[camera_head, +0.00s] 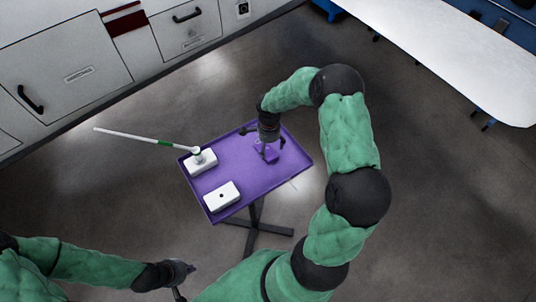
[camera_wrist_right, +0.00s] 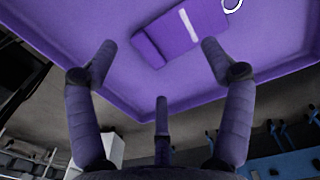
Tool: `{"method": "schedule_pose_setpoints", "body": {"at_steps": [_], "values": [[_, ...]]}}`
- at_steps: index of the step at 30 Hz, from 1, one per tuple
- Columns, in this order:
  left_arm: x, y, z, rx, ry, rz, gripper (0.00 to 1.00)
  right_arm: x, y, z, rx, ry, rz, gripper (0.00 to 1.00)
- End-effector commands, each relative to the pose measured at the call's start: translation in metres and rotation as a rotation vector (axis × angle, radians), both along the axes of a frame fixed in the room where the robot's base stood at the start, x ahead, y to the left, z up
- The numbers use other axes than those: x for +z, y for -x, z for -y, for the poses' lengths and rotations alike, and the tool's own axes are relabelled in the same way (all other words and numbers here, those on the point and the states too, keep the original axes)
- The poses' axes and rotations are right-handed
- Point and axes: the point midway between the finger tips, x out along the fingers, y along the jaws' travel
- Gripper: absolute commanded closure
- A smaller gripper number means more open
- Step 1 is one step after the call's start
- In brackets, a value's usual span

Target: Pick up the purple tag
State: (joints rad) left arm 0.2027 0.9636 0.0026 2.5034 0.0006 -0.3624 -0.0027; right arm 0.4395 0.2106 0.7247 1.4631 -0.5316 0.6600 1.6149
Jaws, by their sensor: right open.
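The purple tag (camera_wrist_right: 180,32) lies on the purple tray, a flat block with a white stripe and a white ring at its far end, partly cut off by the top of the wrist view. In the head view the tag (camera_head: 268,156) shows under my right gripper (camera_head: 267,147), which partly hides it. My right gripper (camera_wrist_right: 158,50) is open with its fingers spread. The tag's near part lies between and beyond the fingertips; I cannot tell if they touch it. My left gripper (camera_head: 182,280) is at the bottom of the head view, away from the tray; its fingers are unclear.
The purple tray (camera_head: 237,165) stands on a dark stand (camera_head: 256,230). A white block (camera_head: 203,163) with a long white and green rod and another white block (camera_head: 221,196) are on its left side. Cabinets (camera_head: 80,72) stand at the upper left and a white table (camera_head: 450,50) at the upper right.

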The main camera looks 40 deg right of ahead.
Motion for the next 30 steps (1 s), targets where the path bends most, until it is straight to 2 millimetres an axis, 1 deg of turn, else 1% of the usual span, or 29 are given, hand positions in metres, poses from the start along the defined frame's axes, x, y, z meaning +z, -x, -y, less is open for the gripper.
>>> {"method": "schedule_pose_setpoints", "body": {"at_steps": [4, 9, 12, 15, 21, 23, 24, 25, 26, 30], "values": [[0.001, 0.000, 0.000, 0.000, 0.000, 0.000, 1.00, -0.015, 0.001, 0.001, -0.001, -0.001, -0.002, 0.18], [0.001, 0.000, 0.000, 0.000, 0.000, 0.000, 1.00, -0.040, 0.002, 0.003, 0.000, -0.001, -0.003, 0.18], [0.001, 0.000, 0.000, 0.000, 0.000, 0.000, 1.00, -0.048, 0.001, 0.003, -0.001, -0.001, -0.001, 0.18], [0.001, 0.000, 0.000, 0.000, 0.000, 0.000, 1.00, -0.052, 0.001, 0.003, 0.001, -0.001, 0.000, 0.18], [0.001, 0.000, 0.000, 0.000, 0.000, 0.000, 1.00, -0.052, 0.001, 0.003, 0.001, -0.001, 0.001, 0.18], [0.001, 0.000, 0.000, 0.000, 0.000, 0.000, 1.00, -0.052, 0.001, 0.003, 0.001, -0.001, 0.001, 0.35], [0.001, 0.000, 0.000, 0.000, 0.000, 0.000, 1.00, -0.052, 0.001, 0.003, 0.001, -0.001, 0.001, 0.47], [0.001, 0.000, 0.000, 0.000, 0.000, 0.000, 1.00, -0.052, 0.001, 0.003, 0.000, -0.001, 0.000, 0.55], [0.001, 0.000, 0.000, 0.000, 0.000, 0.000, 1.00, -0.052, 0.001, 0.003, 0.001, -0.001, 0.000, 0.58], [0.001, 0.000, 0.000, 0.000, 0.000, 0.000, 1.00, -0.052, 0.002, 0.002, 0.001, -0.001, -0.001, 0.58]]}}
